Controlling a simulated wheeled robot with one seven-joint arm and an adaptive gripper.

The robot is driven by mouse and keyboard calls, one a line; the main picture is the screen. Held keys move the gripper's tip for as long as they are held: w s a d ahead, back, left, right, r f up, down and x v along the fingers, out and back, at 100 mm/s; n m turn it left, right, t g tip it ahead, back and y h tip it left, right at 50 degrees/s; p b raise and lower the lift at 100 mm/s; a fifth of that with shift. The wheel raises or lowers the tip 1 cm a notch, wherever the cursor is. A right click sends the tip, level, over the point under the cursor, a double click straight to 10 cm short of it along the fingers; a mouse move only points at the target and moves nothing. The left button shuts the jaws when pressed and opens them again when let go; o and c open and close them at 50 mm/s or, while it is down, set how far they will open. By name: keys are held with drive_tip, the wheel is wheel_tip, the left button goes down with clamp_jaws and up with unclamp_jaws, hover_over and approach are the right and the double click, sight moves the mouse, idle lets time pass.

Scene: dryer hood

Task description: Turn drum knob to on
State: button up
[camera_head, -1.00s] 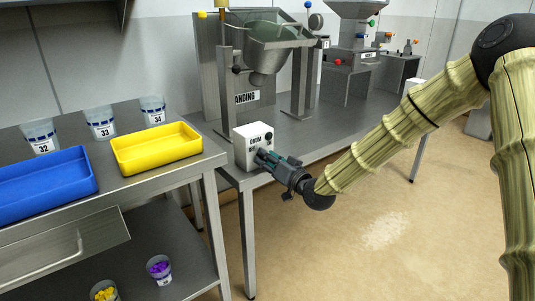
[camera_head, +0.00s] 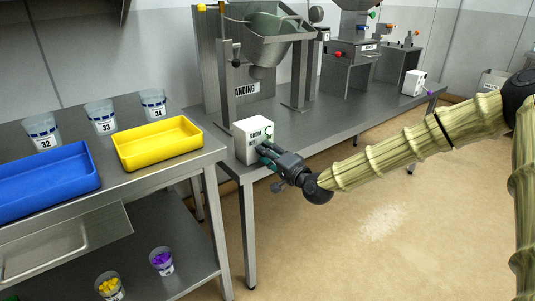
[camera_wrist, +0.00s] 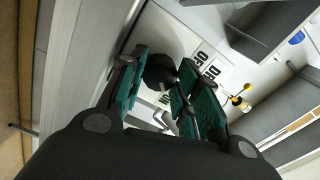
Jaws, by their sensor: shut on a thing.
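The white drum control box (camera_head: 249,139) stands at the near left corner of the steel table, with black lettering on its front. My gripper (camera_head: 266,155) reaches it from the right, its fingers at the box's front face. In the wrist view my gripper (camera_wrist: 160,84) has its green-padded fingers on either side of the dark round knob (camera_wrist: 160,70) and is shut on it. The fingers partly cover the knob and the lettering, so the knob's exact setting cannot be read.
A steel drum machine (camera_head: 262,48) stands behind the box. A second white box (camera_head: 414,83) is at the table's far right end. At left, a steel bench holds a yellow tray (camera_head: 160,152), a blue tray (camera_head: 85,180) and cups. The floor at right is open.

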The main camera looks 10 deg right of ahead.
idle(0.4)
drive_tip(key=o, duration=1)
drive_tip(key=v, duration=1.2)
